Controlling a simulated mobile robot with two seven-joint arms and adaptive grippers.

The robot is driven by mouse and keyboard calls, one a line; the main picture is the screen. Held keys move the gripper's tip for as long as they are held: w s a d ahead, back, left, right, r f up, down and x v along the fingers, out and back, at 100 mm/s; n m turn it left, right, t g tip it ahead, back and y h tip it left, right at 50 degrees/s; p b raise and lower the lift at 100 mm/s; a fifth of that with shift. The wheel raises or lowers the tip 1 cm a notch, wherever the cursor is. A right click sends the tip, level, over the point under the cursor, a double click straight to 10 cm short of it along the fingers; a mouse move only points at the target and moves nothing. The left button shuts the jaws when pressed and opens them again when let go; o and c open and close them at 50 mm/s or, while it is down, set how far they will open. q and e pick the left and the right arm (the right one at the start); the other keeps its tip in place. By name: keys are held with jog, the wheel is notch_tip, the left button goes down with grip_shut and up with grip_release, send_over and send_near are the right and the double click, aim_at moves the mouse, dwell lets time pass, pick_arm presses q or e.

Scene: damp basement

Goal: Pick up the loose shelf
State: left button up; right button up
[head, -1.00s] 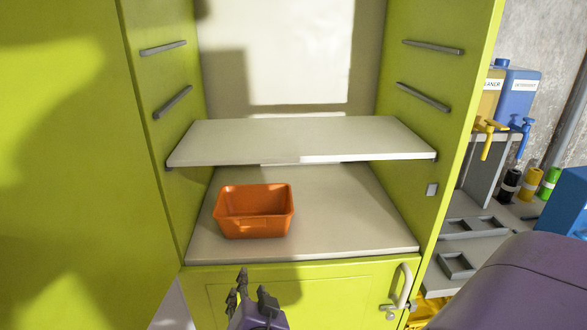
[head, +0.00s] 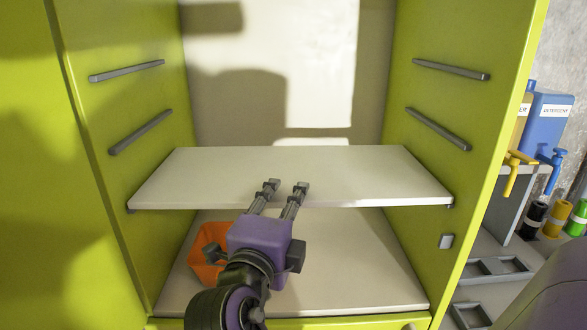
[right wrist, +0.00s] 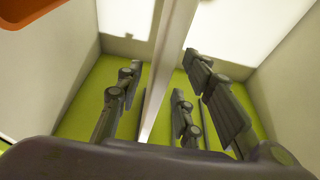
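The loose shelf (head: 350,175) is a pale flat board, lying level across the green cabinet on its lowest visible supports. It also shows in the right wrist view as a narrow pale edge (right wrist: 172,60) running between my fingers. My right gripper (head: 287,188) is at the shelf's front edge, a little left of its middle. It is open, with two fingers above the board and one below. Gaps show between fingers and board in the right wrist view; I cannot tell whether any touches. My left gripper is not in view.
An orange bin (head: 209,252) stands on the cabinet floor (head: 370,275) below the shelf, partly hidden by my right gripper. Grey rails (head: 450,70) line both side walls above the shelf. The shelf top is bare. Blue and yellow dispensers (head: 551,115) stand outside right.

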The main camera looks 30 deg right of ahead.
aim_at(295, 183)
jog(key=shift+w+d+r+p, duration=0.35)
jog(key=shift+w+d, duration=0.15)
jog(key=shift+d, duration=0.2)
jog(key=shift+p+x, duration=0.55)
jog(key=shift+x, duration=0.6)
jog(key=shift+p+x, duration=0.3)
jog(key=shift+x, duration=0.8)
jog(key=shift+w+d+f, duration=0.1)
jog(key=shift+w+f, duration=0.05)
jog(key=shift+f, duration=0.2)
jog(key=c, duration=0.4)
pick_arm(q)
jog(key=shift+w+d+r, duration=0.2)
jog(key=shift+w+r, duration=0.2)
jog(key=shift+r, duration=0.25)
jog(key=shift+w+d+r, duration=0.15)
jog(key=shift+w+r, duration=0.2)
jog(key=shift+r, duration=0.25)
pick_arm(e)
grip_shut()
